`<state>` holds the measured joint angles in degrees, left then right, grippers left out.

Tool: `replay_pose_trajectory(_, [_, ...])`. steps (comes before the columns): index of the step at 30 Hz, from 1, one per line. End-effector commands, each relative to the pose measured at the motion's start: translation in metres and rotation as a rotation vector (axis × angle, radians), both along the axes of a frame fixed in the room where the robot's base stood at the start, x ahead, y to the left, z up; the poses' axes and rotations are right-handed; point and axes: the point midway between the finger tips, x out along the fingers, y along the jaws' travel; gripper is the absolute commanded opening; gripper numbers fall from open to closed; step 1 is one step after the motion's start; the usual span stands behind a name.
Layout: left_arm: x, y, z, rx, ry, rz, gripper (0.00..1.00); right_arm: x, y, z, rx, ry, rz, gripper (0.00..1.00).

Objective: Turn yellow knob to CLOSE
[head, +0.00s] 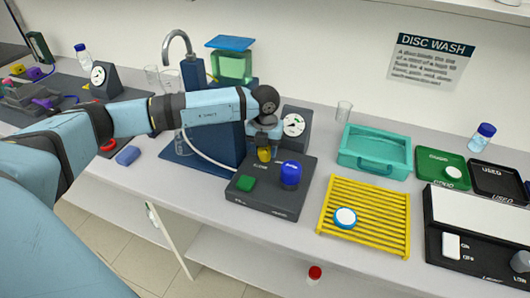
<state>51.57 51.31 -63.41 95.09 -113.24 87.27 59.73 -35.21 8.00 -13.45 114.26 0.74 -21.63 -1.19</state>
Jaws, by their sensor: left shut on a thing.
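The yellow knob (264,156) sits near the back left of a dark grey control box (270,198). My left gripper (263,147) comes down on it from above and is shut on it. The gripper hides the knob's upper part. A small label by the knob is too small to read, so I cannot tell the knob's setting. A blue knob (290,173) and a green button (246,182) are on the same box, apart from the gripper. My right gripper is out of view.
A dial gauge (294,125) stands just behind the box. A blue stand with a tap (195,75) is behind my left arm. A yellow rack (382,222) with a white-and-blue disc (345,218) and a teal tray (352,161) are to the right.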

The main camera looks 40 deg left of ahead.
Motion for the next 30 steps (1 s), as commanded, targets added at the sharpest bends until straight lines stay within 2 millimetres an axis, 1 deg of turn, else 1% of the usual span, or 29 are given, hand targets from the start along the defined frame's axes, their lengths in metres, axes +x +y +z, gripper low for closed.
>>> replay_pose_trajectory(1, [0.001, 0.001, -0.002, 0.0, -0.003, -0.043, 0.22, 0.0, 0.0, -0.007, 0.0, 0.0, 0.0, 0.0])
replay_pose_trajectory(9, [0.001, 0.001, -0.001, 0.0, -0.004, -0.298, 0.22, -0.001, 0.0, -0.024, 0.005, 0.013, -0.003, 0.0])
replay_pose_trajectory(21, [0.001, 0.002, 0.0, 0.001, -0.004, -0.632, 0.22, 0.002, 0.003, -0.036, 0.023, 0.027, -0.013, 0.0])
replay_pose_trajectory(30, [0.001, 0.002, 0.001, 0.0, -0.005, -0.772, 0.22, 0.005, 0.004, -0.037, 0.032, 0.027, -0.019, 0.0])
